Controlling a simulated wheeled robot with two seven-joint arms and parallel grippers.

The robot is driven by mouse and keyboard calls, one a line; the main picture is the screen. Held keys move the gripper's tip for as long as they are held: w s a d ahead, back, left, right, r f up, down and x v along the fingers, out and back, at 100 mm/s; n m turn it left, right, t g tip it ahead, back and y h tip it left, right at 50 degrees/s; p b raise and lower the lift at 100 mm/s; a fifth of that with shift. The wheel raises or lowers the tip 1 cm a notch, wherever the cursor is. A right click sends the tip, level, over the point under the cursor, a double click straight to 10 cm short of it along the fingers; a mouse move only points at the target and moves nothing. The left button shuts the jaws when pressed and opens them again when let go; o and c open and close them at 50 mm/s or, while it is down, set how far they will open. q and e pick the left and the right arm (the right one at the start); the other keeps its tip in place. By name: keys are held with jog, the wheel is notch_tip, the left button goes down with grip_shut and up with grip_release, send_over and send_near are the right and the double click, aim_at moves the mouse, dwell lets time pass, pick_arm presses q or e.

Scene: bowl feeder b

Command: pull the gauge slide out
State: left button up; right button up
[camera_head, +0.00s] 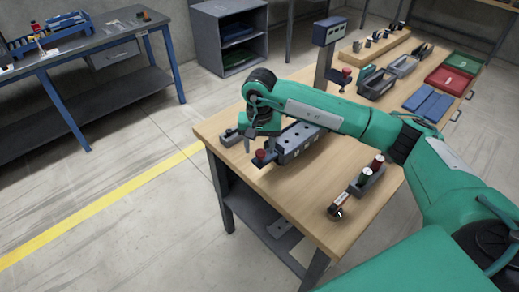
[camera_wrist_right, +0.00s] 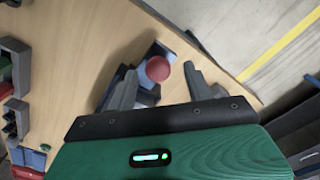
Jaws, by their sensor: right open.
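A grey gauge block (camera_head: 301,140) with several holes along its top sits near the left edge of the wooden table. A slide (camera_head: 258,161) with a red knob (camera_head: 261,153) shows at its near left end; how far the slide sits in the block is hard to tell. In the right wrist view the round red knob (camera_wrist_right: 158,68) appears between and beyond the fingers. My right gripper (camera_head: 257,143) points down close above the knob. Its fingers are apart, with the knob in the gap and no clear contact. My left gripper is out of view.
A small dark fixture (camera_head: 230,138) stands at the table's left corner. Bins (camera_head: 404,66) and a display post (camera_head: 328,32) stand farther back. The table front is mostly clear.

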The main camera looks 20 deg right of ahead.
notch_tip(320, 180, up, 12)
jog(key=b, duration=0.2)
jog(key=shift+r+b, duration=0.15)
jog(key=shift+b, duration=0.25)
jog(key=shift+a, duration=0.1)
